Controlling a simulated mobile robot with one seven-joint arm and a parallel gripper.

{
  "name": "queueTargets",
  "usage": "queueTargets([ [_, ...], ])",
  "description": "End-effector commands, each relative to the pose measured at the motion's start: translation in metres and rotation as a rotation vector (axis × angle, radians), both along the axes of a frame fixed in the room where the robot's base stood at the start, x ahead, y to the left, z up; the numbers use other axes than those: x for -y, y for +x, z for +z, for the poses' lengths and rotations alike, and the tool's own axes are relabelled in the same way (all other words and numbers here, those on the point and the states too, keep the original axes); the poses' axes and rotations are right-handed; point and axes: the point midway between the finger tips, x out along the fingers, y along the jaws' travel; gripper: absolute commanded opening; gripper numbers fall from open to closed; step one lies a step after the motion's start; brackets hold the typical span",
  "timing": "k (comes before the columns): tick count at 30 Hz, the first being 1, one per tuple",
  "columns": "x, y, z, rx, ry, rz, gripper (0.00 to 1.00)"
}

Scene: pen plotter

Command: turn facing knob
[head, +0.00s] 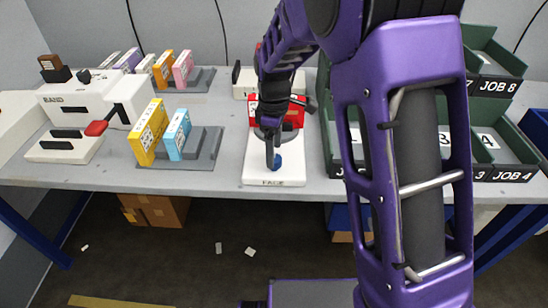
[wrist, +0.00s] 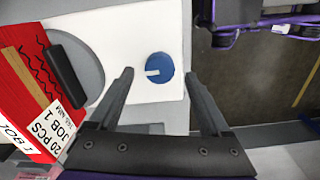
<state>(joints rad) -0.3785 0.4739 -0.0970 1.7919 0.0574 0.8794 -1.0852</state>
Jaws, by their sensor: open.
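The facing knob is a round blue knob (wrist: 159,67) with a white pointer bar, on the front of a white base plate (head: 270,175) labelled FACE. In the head view the knob (head: 277,161) is partly hidden by my gripper. My gripper (head: 272,160) is over the plate, close to the knob. In the wrist view my gripper (wrist: 168,82) is open, with the knob between the lines of its two dark fingers and nothing held. I cannot tell the exact height of the fingertips over the knob.
A red block (wrist: 25,85) labelled JOB 1 stands beside a grey disc on the plate. A white BAND machine (head: 75,105) with a red-ended lever is at left. Racks of coloured blocks (head: 180,150) stand between. Green job bins (head: 500,150) are at right.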

Motion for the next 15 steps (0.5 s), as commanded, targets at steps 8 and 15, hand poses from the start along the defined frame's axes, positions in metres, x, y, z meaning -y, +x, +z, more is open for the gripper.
queueTargets([
  [8, 0.0, 0.0, -0.025, 0.0, 0.0, -0.001, 0.81],
  [15, 0.0, 0.0, -0.026, 0.0, 0.001, -0.001, 0.81],
])
